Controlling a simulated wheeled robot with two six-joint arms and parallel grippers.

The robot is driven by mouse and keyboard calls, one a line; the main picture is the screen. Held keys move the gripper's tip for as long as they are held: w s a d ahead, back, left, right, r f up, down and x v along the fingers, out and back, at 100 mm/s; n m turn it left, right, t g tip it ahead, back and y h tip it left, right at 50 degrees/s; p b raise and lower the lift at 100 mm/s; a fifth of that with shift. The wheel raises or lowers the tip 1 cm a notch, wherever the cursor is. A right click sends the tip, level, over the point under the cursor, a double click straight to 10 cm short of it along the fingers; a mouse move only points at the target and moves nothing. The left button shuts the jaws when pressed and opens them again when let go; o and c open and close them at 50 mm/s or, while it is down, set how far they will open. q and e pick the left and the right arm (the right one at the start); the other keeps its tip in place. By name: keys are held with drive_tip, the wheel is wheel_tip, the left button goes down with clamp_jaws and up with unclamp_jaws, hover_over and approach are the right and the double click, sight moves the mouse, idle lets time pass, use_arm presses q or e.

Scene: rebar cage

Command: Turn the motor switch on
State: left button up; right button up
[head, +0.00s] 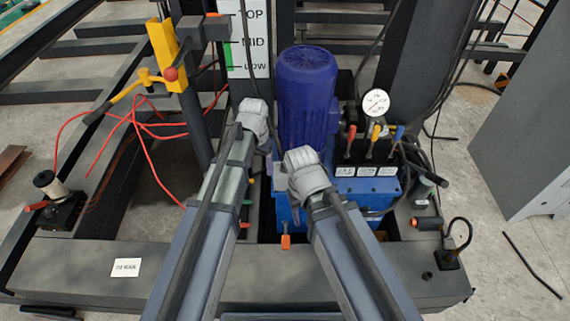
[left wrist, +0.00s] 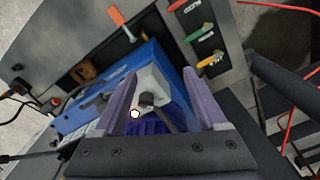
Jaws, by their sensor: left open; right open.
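The blue motor (head: 306,85) stands upright on a blue power unit (head: 350,187). In the left wrist view, a pale box (left wrist: 152,82) with a dark knob (left wrist: 147,99) shows between my left gripper's fingers; it looks like the motor switch, but I cannot read a label. My left gripper (head: 257,112) is beside the motor's left side; it also shows in the left wrist view (left wrist: 154,75), open and apparently empty. My right gripper (head: 303,163) is in front of the motor's base, its fingers hard to make out. My arms and grippers hide part of the unit's front.
Levers with red, yellow and blue handles (head: 375,131) and a gauge (head: 376,103) stand right of the motor. A yellow post (head: 167,55) with a lever and red cables are at left. A grey cabinet (head: 525,125) is at right. A dark beam (head: 80,265) runs along the front.

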use_arm(q)
drive_tip(key=w+d+m, duration=0.1)
drive_tip(key=w+d, duration=0.2)
drive_tip(key=d, duration=0.1)
drive_tip(key=w+d+m, duration=0.2)
drive_tip(key=w+d, duration=0.2)
drive_tip(key=shift+w+d+m, duration=0.1)
drive_tip(key=shift+w+m, duration=0.05)
drive_tip(key=shift+m, duration=0.15)
wheel_tip(320, 180, down, 8)
drive_tip(key=b, duration=0.8)
clamp_jaws()
